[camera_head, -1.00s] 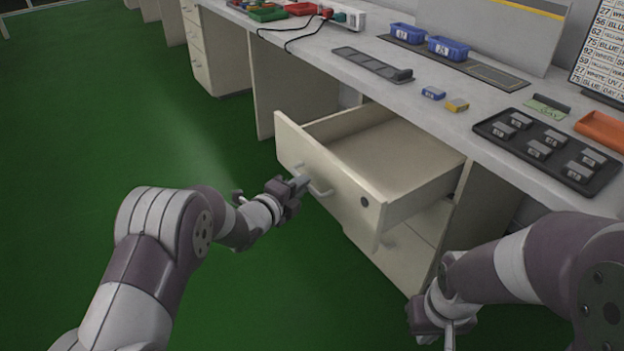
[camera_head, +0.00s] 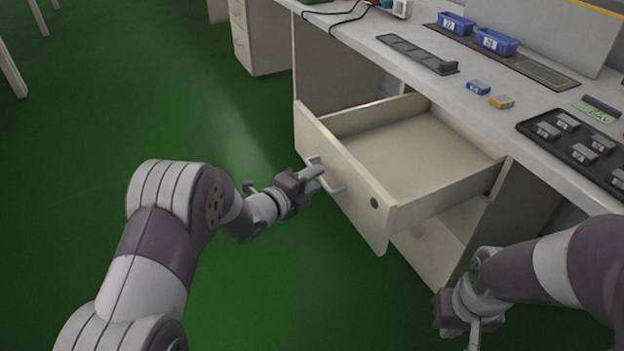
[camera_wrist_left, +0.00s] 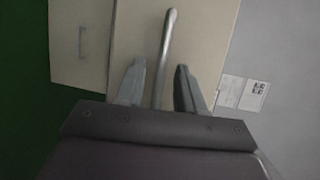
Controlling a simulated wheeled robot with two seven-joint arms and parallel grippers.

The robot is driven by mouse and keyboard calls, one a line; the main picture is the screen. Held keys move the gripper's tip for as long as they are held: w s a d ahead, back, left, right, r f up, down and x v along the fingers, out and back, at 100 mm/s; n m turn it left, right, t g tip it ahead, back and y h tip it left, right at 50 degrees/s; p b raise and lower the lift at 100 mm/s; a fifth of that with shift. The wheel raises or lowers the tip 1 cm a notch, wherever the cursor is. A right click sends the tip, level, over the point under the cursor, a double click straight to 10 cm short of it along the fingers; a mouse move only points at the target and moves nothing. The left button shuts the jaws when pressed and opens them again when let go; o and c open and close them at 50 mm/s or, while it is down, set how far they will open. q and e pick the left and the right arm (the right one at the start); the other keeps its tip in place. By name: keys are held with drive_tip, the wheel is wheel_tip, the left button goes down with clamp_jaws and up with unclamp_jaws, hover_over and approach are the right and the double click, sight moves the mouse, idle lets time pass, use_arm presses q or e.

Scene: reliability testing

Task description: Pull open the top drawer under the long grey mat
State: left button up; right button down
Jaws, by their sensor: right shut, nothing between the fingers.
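The top drawer (camera_head: 380,205) stands well out from the desk, its empty inside showing. Its bar handle (camera_head: 338,187) is on the front. My left gripper (camera_head: 318,173) is at this handle. In the left wrist view the handle (camera_wrist_left: 167,45) runs between the two spread fingers of my left gripper (camera_wrist_left: 160,72), with gaps beside it. A long grey mat (camera_head: 545,75) lies at the back of the desktop, with two blue bins on it. My right gripper (camera_head: 475,332) is shut and empty near the lower edge, right of the drawer.
The grey desktop (camera_head: 470,115) above holds a long dark strip (camera_head: 410,52), small blue and yellow blocks and a black tray (camera_head: 535,128). Another cabinet (camera_head: 262,40) stands at the back. Green floor (camera_head: 90,130) is clear on the left.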

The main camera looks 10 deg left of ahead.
use_arm(q)
drive_tip(key=shift+s, duration=0.1)
drive_tip(key=p+v, duration=0.4)
drive_tip(key=v, duration=0.8)
drive_tip(key=shift+s+a, duration=0.2)
drive_tip(key=shift+r, duration=0.15)
